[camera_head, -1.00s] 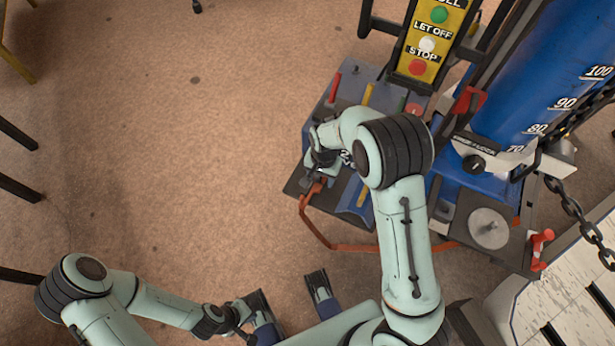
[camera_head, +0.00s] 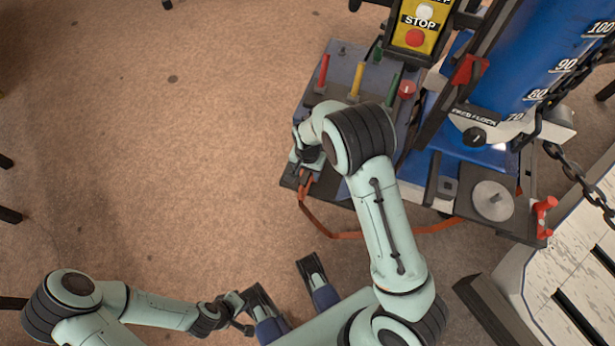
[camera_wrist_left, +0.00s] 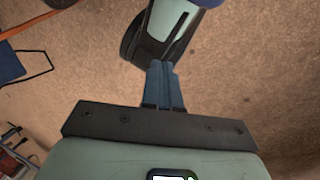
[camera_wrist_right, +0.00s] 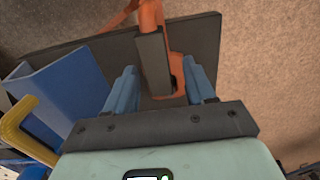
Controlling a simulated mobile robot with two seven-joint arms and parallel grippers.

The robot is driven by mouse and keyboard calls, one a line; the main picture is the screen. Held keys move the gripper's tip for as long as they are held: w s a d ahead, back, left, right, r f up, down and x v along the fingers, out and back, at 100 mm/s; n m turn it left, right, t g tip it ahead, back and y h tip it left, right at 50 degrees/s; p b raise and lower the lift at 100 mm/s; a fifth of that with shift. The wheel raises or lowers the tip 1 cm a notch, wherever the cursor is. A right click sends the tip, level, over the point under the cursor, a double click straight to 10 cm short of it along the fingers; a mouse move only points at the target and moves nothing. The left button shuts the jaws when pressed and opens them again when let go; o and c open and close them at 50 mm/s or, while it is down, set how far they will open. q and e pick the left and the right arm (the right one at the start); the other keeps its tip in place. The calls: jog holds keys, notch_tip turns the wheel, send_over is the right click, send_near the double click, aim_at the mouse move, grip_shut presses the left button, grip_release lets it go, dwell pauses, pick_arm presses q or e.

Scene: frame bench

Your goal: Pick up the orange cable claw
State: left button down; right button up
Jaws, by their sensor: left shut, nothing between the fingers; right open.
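The orange cable claw lies at the left front corner of the bench's dark plate. In the right wrist view the orange claw (camera_wrist_right: 153,22) has a dark grey block-like part (camera_wrist_right: 154,65) on it, standing between my two blue fingers. My right gripper (camera_wrist_right: 160,85) is open, with one finger on each side of the claw and a gap on both sides. In the head view my right gripper (camera_head: 308,165) is over that corner, and my wrist hides most of the claw. My left gripper (camera_wrist_left: 163,70) is shut and empty, low at the left in the head view (camera_head: 245,312).
An orange cable (camera_head: 335,234) loops off the plate's front edge. A blue angled block (camera_wrist_right: 65,85) and a yellow handle (camera_wrist_right: 25,128) are left of the right gripper. Colored levers (camera_head: 357,80), a blue cylinder (camera_head: 530,80) and a chain (camera_head: 580,180) stand behind. Open floor (camera_head: 170,170) lies left.

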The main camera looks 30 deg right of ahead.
notch_tip(320, 180, down, 2)
jog(key=shift+f, duration=0.25)
grip_shut()
pick_arm(q)
jog(key=shift+w+a+f, duration=0.25)
jog(key=shift+w+f, duration=0.2)
jog(key=shift+w, duration=0.1)
pick_arm(e)
jog(key=shift+r, duration=0.1)
jog(key=shift+r, duration=0.1)
